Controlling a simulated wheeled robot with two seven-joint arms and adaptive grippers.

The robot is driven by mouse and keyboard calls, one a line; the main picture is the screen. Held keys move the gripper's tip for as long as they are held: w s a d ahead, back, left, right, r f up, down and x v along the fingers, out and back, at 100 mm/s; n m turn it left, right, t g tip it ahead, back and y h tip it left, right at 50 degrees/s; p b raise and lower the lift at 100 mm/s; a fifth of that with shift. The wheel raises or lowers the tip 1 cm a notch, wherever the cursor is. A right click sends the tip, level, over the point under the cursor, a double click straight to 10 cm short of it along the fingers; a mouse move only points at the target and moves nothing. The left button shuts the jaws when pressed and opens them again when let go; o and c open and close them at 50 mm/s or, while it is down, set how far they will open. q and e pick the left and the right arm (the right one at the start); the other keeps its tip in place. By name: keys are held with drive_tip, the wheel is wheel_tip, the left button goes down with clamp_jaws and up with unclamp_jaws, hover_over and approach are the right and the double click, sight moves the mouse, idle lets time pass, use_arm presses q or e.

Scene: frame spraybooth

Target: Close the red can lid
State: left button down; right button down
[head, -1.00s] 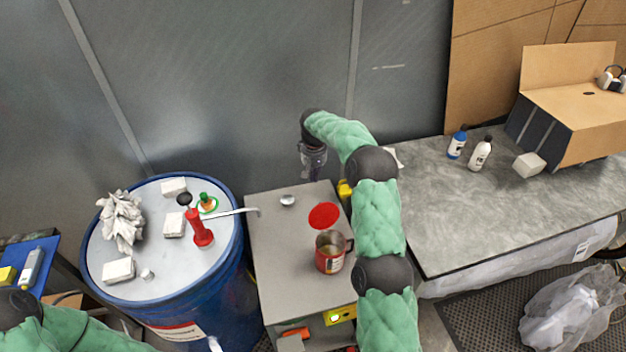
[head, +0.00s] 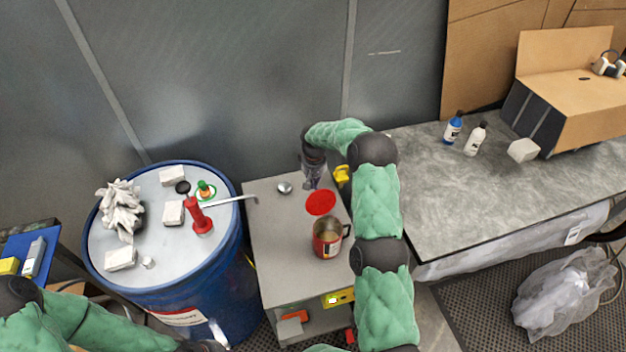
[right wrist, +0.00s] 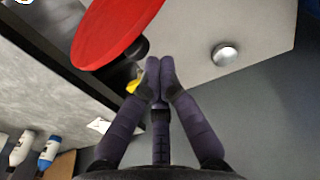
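The red can (head: 327,240) stands upright on the grey cabinet top with its mouth open and its handle to the right. Its red lid (head: 320,203) is swung open at the far side of the mouth. My right gripper (head: 312,180) is just beyond the lid, pointing down, apart from it in the head view. In the right wrist view the lid (right wrist: 112,28) is large at the upper left, and the right gripper's fingertips (right wrist: 160,72) meet with nothing between them. My left arm shows at the bottom left of the head view; its gripper is out of frame.
A small metal cup (head: 285,188) and a yellow item (head: 342,174) are near the lid. A blue drum (head: 215,270) with a red tool (head: 199,217) stands left; a grey worktable (head: 500,190) is right. The cabinet front left is clear.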

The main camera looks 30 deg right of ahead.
drive_tip(key=shift+s, duration=0.25)
use_arm(q)
drive_tip(key=shift+f, duration=0.15)
use_arm(e)
drive_tip(key=shift+r, duration=0.1)
use_arm(q)
drive_tip(key=shift+s+a+f+b, duration=0.1)
drive_tip(key=shift+a+f+b, duration=0.4)
drive_tip(key=shift+b, duration=0.2)
use_arm(e)
drive_tip(key=shift+s+a+r+t, duration=0.15)
drive_tip(key=shift+s+t, duration=0.1)
drive_tip(key=shift+t, duration=0.15)
use_arm(q)
drive_tip(key=shift+f, duration=0.1)
